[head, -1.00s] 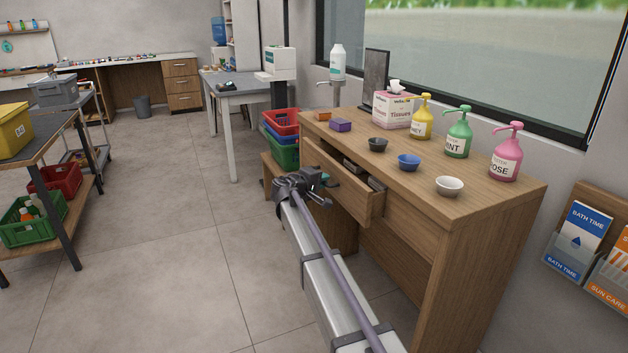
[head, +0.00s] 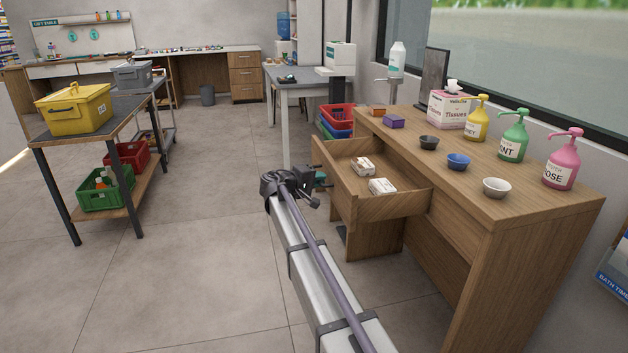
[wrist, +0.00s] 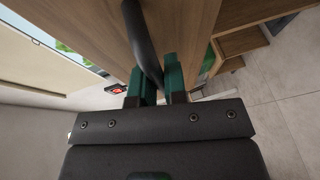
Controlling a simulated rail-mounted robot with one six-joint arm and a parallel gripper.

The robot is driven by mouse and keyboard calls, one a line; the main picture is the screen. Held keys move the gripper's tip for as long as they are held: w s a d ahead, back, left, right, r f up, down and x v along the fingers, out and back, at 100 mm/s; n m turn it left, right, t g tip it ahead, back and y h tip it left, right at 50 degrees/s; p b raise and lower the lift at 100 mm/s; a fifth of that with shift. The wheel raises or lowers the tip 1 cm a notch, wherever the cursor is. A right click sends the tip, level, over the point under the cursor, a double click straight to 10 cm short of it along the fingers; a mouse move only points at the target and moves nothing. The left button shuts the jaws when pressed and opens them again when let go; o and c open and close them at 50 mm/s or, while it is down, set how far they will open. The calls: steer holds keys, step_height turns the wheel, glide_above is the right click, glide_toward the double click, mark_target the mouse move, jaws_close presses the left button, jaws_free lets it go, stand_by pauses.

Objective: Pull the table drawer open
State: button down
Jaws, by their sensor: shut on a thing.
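The wooden table (head: 478,200) stands at the right in the head view. Its drawer (head: 391,206) is pulled well out toward the left, and two small white packs (head: 381,187) lie inside it. My gripper (head: 322,181) is at the drawer's front, at the end of my arm. In the wrist view, the green fingers (wrist: 159,84) are shut on a dark bar handle (wrist: 143,45) on the drawer's wooden front (wrist: 95,38). The handle is hidden by my gripper in the head view.
Bowls, pump bottles (head: 513,136) and a tissue box (head: 449,108) stand on the tabletop. Stacked crates (head: 336,120) stand behind the drawer. A cart (head: 85,136) with a yellow box is at the left. The floor (head: 190,240) between is clear.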

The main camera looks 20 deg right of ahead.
steer(key=c, duration=1.5)
jaws_free()
steer(key=shift+o, duration=0.2)
steer(key=p+v, duration=0.2)
steer(key=v, duration=0.8)
steer(key=shift+a, duration=0.35)
steer(key=shift+s+r, duration=0.1)
